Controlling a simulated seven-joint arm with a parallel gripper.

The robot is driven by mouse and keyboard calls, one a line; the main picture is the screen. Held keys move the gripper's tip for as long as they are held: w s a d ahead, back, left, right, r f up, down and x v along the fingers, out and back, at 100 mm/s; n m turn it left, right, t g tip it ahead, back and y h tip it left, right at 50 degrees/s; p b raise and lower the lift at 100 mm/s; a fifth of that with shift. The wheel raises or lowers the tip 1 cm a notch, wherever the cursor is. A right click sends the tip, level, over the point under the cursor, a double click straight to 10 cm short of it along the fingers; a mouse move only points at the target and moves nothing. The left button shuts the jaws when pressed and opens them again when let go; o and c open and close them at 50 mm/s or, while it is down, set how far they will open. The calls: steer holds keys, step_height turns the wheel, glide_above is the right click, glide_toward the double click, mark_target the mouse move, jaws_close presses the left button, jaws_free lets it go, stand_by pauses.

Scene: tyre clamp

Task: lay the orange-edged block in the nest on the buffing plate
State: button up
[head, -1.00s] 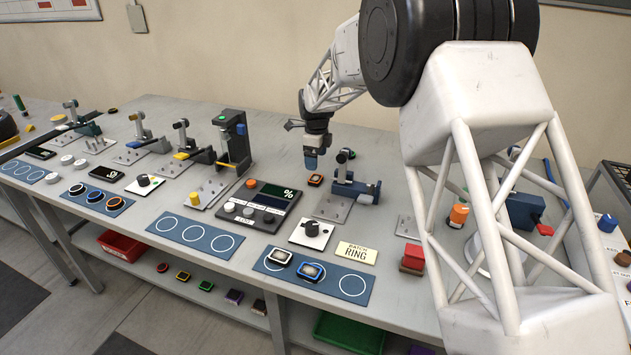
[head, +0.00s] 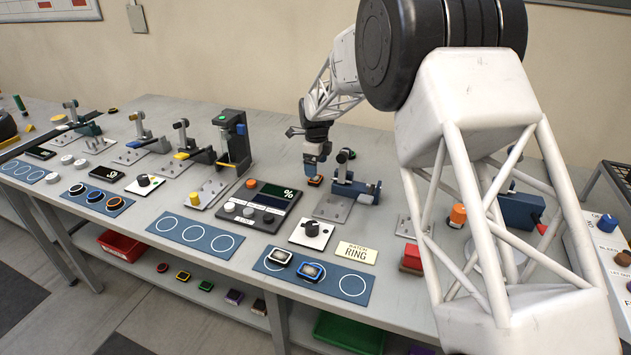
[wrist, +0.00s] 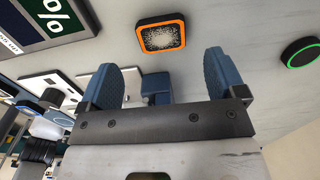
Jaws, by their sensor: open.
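The orange-edged block (head: 315,181), a flat rounded square, lies on the bench below my gripper (head: 315,168). In the wrist view the block (wrist: 161,34) shows a speckled grey face, just past the fingertips and roughly centred between them. My gripper (wrist: 160,65) is open, with two blue fingers apart and nothing between them. A grey metal plate with a blue toggle clamp (head: 334,206) stands just right of the block. Several similar clamp plates stand on the bench; I cannot tell which is the buffing plate, and no nest is clearly visible.
A scale with a % display (head: 268,201) and a white knob panel (head: 312,233) are left and in front. A blue ring mat (head: 351,285) holds two blocks by the front edge. A green-edged round piece (wrist: 300,58) lies right in the wrist view.

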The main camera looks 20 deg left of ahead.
steer(key=shift+f, duration=0.1)
steer(key=shift+w+d+f, duration=0.1)
steer(key=shift+w+f, duration=0.05)
steer(key=shift+f, duration=2.35)
steer(key=c, duration=1.1)
steer(key=shift+r, duration=0.15)
step_height(320, 180, up, 10)
steer(key=shift+f, duration=0.1)
